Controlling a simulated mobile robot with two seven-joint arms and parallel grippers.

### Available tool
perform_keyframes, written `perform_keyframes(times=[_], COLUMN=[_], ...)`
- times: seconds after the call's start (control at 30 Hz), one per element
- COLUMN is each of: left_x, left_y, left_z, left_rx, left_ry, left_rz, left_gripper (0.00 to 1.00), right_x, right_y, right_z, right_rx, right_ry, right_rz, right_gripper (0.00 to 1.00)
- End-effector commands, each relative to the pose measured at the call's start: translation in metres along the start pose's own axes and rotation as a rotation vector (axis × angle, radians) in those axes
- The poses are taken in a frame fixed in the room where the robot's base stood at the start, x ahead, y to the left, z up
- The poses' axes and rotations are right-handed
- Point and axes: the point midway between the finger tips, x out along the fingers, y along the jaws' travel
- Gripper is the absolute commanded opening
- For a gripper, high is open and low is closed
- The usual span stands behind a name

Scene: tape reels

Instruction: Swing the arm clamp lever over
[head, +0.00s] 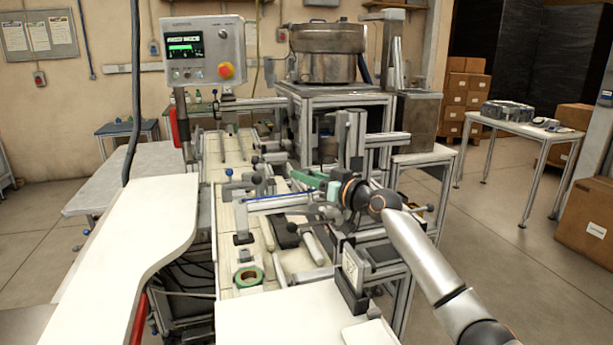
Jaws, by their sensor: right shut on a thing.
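My right gripper (297,177) reaches in from the right over the machine, its jaws pointing left. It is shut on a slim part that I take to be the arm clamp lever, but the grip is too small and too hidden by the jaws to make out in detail. Left of the jaws, a grey clamp-like arm (240,186) with dark knobs stands over the pale track. A long bar (280,201) with a blue strip runs beneath the gripper. My left gripper is not in view.
A green tape reel (248,276) lies on the track at the front. A control panel (204,50) with a red button stands at back left. A metal bowl (327,52) sits on a framed stand behind. The curved white worktop (130,240) at left is clear.

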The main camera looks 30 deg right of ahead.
Motion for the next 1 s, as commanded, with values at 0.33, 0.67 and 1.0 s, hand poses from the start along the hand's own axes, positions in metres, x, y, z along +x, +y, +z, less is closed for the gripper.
perform_keyframes(times=[0.33, 0.67, 1.0], left_x=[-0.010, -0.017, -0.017], left_y=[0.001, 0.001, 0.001], left_z=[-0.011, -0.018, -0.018], left_rx=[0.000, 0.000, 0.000], left_ry=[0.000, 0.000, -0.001], left_rz=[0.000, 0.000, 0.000], left_gripper=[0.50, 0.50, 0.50], right_x=[0.005, 0.015, 0.021], right_y=[-0.010, -0.025, -0.036], right_z=[0.001, 0.016, 0.030], right_rx=[-0.119, -0.216, -0.213], right_ry=[-0.063, -0.117, -0.119], right_rz=[0.009, 0.016, 0.013], right_gripper=[0.00, 0.00, 0.00])
